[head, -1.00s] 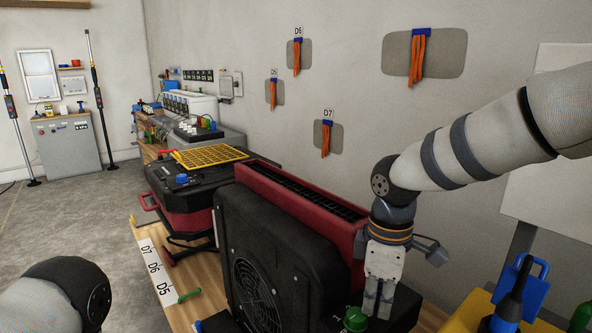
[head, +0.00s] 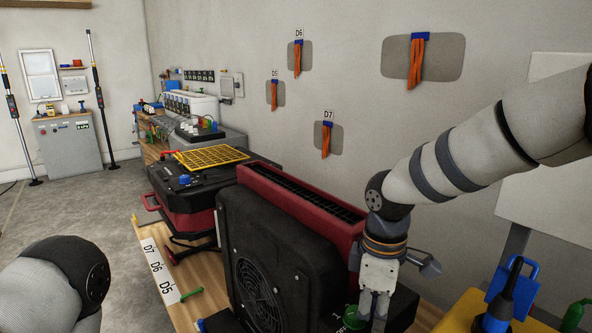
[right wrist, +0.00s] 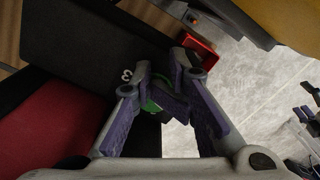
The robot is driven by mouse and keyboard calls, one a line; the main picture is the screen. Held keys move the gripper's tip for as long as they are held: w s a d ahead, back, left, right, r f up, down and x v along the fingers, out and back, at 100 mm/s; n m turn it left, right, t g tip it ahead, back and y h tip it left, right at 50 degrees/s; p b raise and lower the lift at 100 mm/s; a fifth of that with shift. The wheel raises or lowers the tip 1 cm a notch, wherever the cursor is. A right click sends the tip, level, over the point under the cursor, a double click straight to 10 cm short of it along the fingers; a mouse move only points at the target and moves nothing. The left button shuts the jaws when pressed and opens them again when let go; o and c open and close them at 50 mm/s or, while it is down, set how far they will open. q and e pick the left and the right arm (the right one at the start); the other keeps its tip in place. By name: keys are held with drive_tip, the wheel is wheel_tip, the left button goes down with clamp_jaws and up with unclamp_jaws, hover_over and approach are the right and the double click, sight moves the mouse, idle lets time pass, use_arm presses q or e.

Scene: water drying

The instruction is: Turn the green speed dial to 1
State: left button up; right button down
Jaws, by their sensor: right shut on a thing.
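The green speed dial (head: 353,318) sits on the black top at the right end of the large black and red machine (head: 272,255). My right gripper (head: 366,312) reaches down onto it from above and is shut on it. In the right wrist view the fingers (right wrist: 165,100) close around the green dial (right wrist: 151,106), which they mostly hide. A white "3" (right wrist: 127,74) is readable beside the dial there; the dial's pointer cannot be made out. My left gripper is out of view; only a part of my left arm shows at the lower left.
A yellow case (head: 466,314) with blue and black tools stands right of the machine. A wooden bench top (head: 163,232) with labels D7, D6, D5 and a green strip (head: 190,294) runs along its left. Orange strips hang on the wall behind.

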drive_tip(key=shift+s+a, duration=0.2)
drive_tip(key=shift+s, duration=0.15)
drive_tip(key=shift+r, duration=0.15)
drive_tip(key=shift+s+d+r, duration=0.1)
drive_tip(key=shift+s+d, duration=0.1)
drive_tip(key=shift+s, duration=0.05)
wheel_tip(320, 180, up, 6)
drive_tip(key=shift+f, duration=0.1)
idle(0.4)
